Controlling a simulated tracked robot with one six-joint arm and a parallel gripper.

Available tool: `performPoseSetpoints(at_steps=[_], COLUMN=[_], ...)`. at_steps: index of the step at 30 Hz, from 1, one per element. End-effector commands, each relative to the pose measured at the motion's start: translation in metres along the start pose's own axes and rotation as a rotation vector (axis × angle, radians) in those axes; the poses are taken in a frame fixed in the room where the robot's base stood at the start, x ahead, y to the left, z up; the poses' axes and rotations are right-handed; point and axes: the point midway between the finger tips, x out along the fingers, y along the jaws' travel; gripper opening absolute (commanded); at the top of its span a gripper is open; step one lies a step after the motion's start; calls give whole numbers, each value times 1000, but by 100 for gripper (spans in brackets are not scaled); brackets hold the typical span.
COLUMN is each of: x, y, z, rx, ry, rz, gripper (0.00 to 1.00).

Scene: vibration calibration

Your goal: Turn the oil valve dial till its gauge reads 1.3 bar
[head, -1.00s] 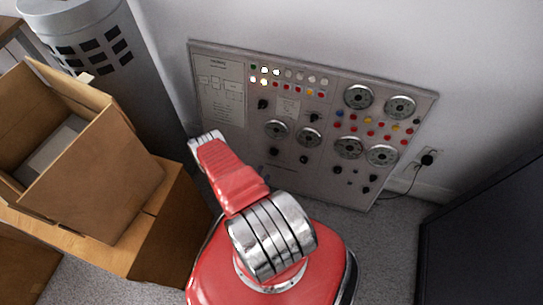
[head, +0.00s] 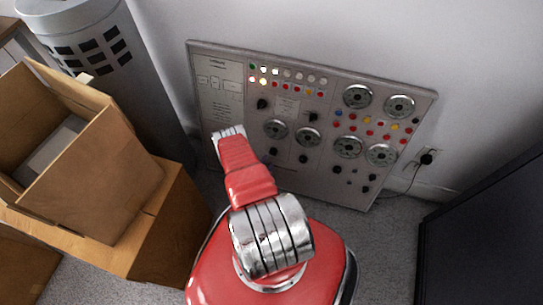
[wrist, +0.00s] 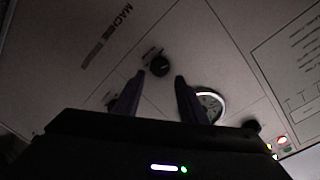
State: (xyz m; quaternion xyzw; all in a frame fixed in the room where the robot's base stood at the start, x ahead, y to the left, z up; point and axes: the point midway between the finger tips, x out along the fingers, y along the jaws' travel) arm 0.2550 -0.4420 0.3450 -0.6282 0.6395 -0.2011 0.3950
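A grey control panel (head: 322,185) leans against the wall, carrying several round gauges and black knobs. Its labels are too small to read, so I cannot tell which knob is the oil valve dial or what its gauge reads. In the wrist view, my gripper (wrist: 155,97) faces the panel with its two dark fingers apart and nothing between them. A black knob (wrist: 159,66) shows just beyond the gap between the fingertips. A white-rimmed gauge (wrist: 211,102) is partly covered by the right finger.
Open cardboard boxes (head: 100,185) stand at the left, with a grey cylinder (head: 95,55) behind them. A dark cabinet (head: 485,240) is at the right. A plug and cable (head: 427,158) are on the wall beside the panel. Coloured lamps cover the panel's upper part.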

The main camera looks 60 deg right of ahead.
Motion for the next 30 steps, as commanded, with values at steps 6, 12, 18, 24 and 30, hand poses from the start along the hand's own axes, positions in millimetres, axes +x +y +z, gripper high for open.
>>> performPoseSetpoints(at_steps=[6, 12, 18, 24, 30], x=[33, 55, 62, 62, 62], y=[1, 0, 0, 0, 0], z=[-2, 0, -1, 0, 0], rx=[1, 0, -1, -2, -1], ry=[3, 1, 0, 0, 0], rz=[0, 0, 0, 0, 0], gripper=[38, 38, 38, 38, 25])
